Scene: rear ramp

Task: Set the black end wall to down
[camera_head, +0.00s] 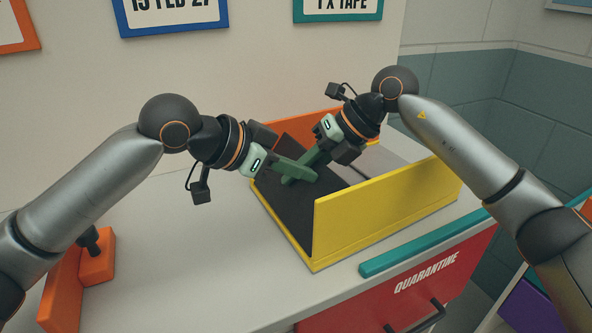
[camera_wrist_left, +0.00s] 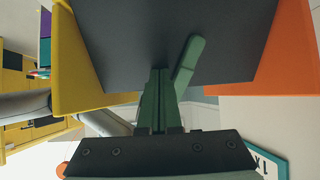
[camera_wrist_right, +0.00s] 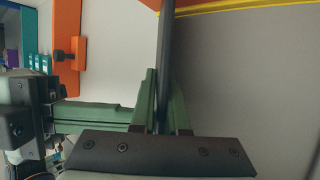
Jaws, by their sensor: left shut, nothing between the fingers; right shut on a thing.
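The black end wall (camera_head: 286,210) is a dark flat panel at the left end of a box with yellow and orange sides. In the head view it stands raised and looks tilted; the exact angle is hard to tell. My right gripper (camera_head: 297,174) is shut on its edge; the right wrist view shows the wall (camera_wrist_right: 166,50) edge-on between the green fingers (camera_wrist_right: 163,98). My left gripper (camera_head: 311,176) is shut and empty by the wall's outer face. In the left wrist view, the wall (camera_wrist_left: 120,50) is close to its fingertips (camera_wrist_left: 158,75); contact is unclear.
The yellow side wall (camera_head: 385,215) and orange wall (camera_head: 310,124) flank the pale box floor. A teal bar (camera_head: 425,243) lies along the front edge above a red QUARANTINE drawer (camera_head: 420,282). An orange fixture (camera_head: 82,275) stands at left. The counter between is clear.

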